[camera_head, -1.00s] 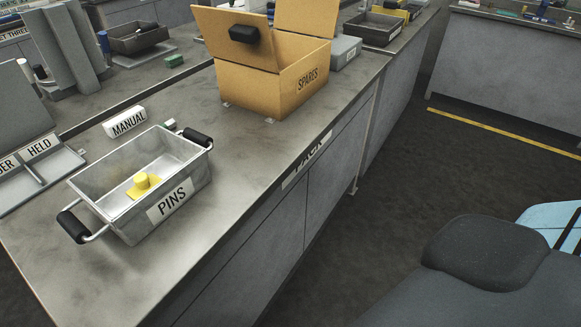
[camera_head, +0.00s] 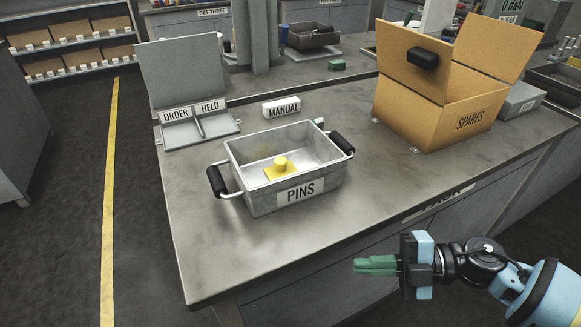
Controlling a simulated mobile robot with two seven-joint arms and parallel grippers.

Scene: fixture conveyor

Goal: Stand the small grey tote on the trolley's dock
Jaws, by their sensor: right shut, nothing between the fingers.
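A small grey metal tote (camera_head: 260,198) labelled PINS stands upright on the near part of the workbench (camera_head: 215,265). It has a black handle grip at each end. A yellow knob on a flat yellow base (camera_head: 281,168) sits inside it. My right gripper (camera_head: 358,265), with green fingers, is shut and empty. It is in front of the bench at the lower right, apart from the tote. My left gripper is out of view. No trolley or dock can be made out.
An open cardboard box labelled SPARES (camera_head: 456,122) stands right of the tote, with a grey box (camera_head: 521,100) beyond it. A white MANUAL block (camera_head: 282,107) and an ORDER/HELD tray (camera_head: 201,128) lie behind. Floor at left (camera_head: 60,200) is clear.

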